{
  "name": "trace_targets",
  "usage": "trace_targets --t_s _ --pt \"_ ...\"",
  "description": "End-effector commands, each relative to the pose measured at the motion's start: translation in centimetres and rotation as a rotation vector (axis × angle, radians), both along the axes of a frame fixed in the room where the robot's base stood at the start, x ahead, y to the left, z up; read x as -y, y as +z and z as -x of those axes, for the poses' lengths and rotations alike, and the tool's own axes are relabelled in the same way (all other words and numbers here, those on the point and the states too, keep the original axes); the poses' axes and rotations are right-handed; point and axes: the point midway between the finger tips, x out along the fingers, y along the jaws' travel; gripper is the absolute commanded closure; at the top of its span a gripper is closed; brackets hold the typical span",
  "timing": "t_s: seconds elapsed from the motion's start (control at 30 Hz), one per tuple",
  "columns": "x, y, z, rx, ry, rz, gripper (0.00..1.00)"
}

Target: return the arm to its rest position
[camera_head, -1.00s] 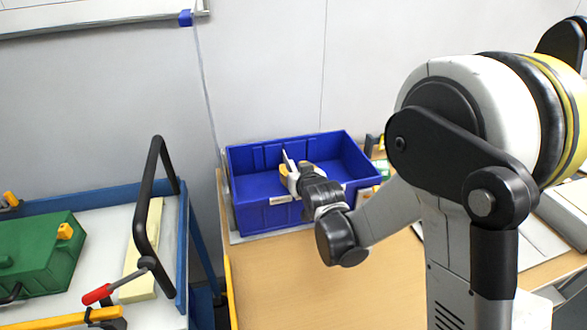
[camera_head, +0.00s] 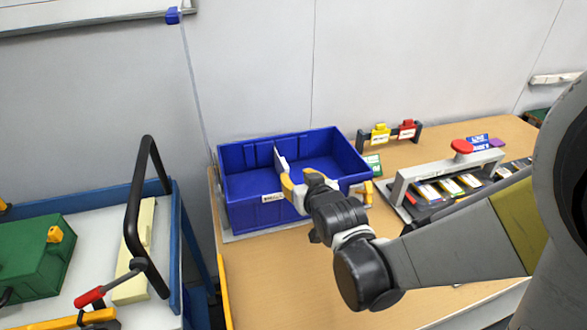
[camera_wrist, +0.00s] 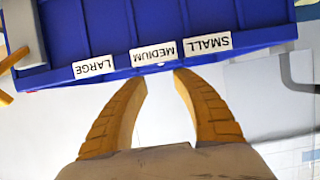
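My gripper (camera_head: 296,186) is in front of the near wall of the blue bin (camera_head: 237,206), above the wooden table. In the wrist view its two orange-tan fingers (camera_wrist: 160,85) stand apart with nothing between them. They point at the bin's labelled edge, where the tags read LARGE, MEDIUM and SMALL. My arm reaches in from the right.
A grey frame with a red knob (camera_head: 462,146) and several pouch cells stands right on the table. Yellow and red pieces (camera_head: 394,133) sit on a holder behind. A blue cart (camera_head: 173,250) with a green case (camera_head: 36,258) stands left. The table's front middle is clear.

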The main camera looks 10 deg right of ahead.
Motion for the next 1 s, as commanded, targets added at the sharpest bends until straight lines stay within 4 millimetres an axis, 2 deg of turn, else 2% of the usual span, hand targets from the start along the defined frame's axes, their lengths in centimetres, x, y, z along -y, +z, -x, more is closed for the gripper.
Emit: trace_targets --t_s 0.27,0.37,0.47,0.67,0.8,1.0 --pt "0.1 0.0 0.0 -0.002 -0.001 0.001 0.67" --pt "0.7 0.4 0.5 -0.021 -0.01 0.004 0.67" --pt "2.1 1.0 1.8 -0.072 -0.031 0.014 0.67" --pt "6.5 2.4 7.6 -0.24 -0.096 0.04 0.67" --pt "9.0 2.7 12.9 -0.362 -0.138 0.051 0.67" --pt "11.2 2.4 19.5 -0.5 -0.181 0.056 0.67"
